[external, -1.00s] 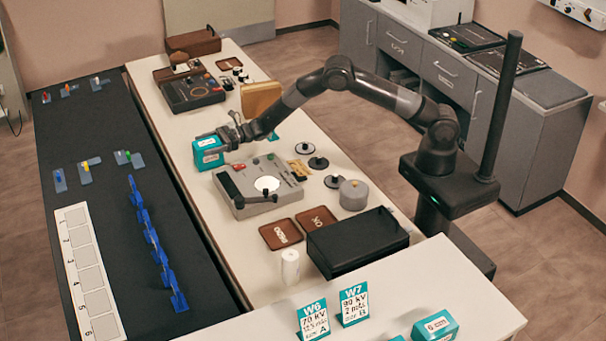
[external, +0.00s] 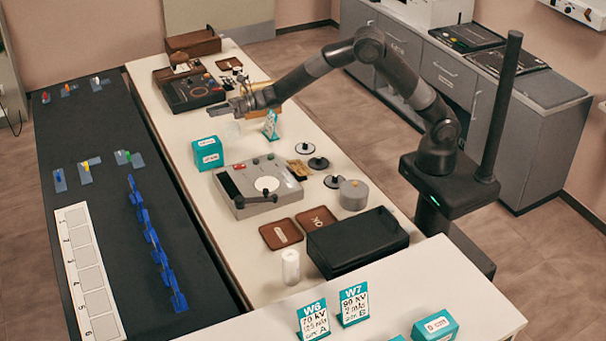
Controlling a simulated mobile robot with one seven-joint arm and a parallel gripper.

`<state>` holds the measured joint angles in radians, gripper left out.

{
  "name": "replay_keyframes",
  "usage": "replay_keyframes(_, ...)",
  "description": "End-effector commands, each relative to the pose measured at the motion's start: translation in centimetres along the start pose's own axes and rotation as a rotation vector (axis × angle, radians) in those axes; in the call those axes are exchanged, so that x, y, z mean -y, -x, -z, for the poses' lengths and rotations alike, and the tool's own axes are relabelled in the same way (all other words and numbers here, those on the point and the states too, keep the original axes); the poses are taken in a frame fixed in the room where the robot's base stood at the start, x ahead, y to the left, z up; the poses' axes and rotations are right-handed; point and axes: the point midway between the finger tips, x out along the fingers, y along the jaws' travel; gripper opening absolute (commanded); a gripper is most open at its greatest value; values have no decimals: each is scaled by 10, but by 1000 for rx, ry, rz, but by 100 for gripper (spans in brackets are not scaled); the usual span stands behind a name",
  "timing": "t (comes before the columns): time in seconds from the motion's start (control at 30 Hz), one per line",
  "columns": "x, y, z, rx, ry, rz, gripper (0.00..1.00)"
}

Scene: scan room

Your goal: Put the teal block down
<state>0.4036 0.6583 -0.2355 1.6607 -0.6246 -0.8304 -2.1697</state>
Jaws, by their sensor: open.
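The teal block (external: 208,153) has a white label on its front. It stands on the white table, near the table's left edge and behind the grey device. My gripper (external: 222,109) is open and empty. It is above and behind the block, apart from it, with its fingers pointing left over the table.
The grey device (external: 240,203) with a white disc stands in front of the block. A dark control box (external: 193,92) is behind. A teal sign (external: 270,124) stands to the right. Brown trays (external: 281,234) and a black case (external: 357,240) are nearer the front.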

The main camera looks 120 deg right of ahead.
Motion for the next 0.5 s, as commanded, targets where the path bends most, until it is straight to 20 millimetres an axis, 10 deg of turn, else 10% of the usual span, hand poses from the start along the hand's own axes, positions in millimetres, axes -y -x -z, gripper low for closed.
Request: replay_keyframes(0.5, -140, 132, -56, -45, -1018, 343, 82)
